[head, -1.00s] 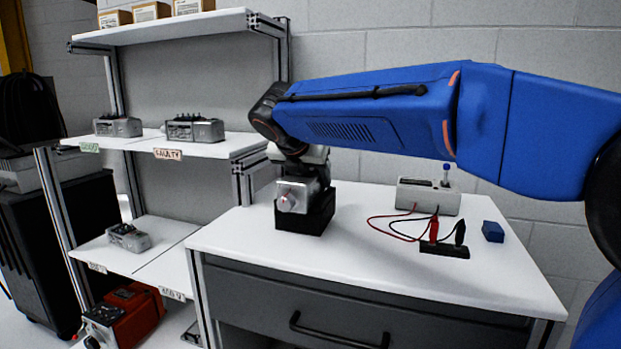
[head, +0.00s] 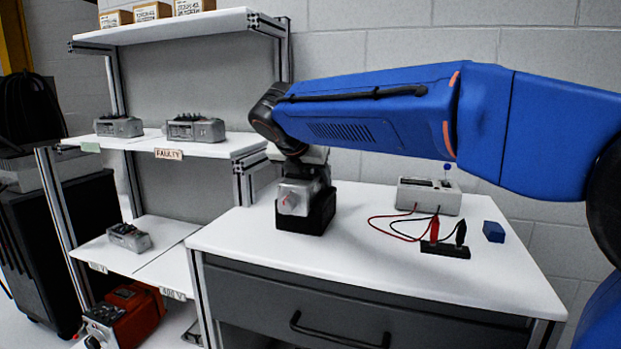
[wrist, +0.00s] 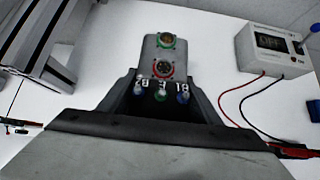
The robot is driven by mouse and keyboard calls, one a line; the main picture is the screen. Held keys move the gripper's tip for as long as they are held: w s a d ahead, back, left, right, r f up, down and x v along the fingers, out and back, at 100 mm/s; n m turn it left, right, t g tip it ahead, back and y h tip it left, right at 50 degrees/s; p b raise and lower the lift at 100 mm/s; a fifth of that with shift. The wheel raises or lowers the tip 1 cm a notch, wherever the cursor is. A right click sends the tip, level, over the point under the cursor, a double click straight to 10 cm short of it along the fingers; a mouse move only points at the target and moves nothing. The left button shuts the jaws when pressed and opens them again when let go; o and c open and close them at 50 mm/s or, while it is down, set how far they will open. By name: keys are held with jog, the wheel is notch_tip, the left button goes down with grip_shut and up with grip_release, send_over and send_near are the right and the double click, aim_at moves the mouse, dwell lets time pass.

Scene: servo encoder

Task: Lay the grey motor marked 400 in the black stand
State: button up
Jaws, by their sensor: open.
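In the wrist view the motor (wrist: 165,45) shows a green-ringed and a red-ringed connector, plus blue and green terminals with letters. My gripper's dark jaws (wrist: 163,98) appear apart around the terminal end. Whether they touch the motor cannot be told. No 400 marking is readable on the motor.
A tester box (head: 428,196) with red and black leads, a black clip block (head: 445,249) and a blue block (head: 493,231) stand at right. The left shelf (head: 205,150) holds other grey motors, with a red-and-grey machine below. The table front is clear.

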jog(key=v, duration=1.7)
jog(key=shift+a, duration=0.15)
jog(key=shift+s+r, duration=0.15)
jog(key=shift+s, duration=0.05)
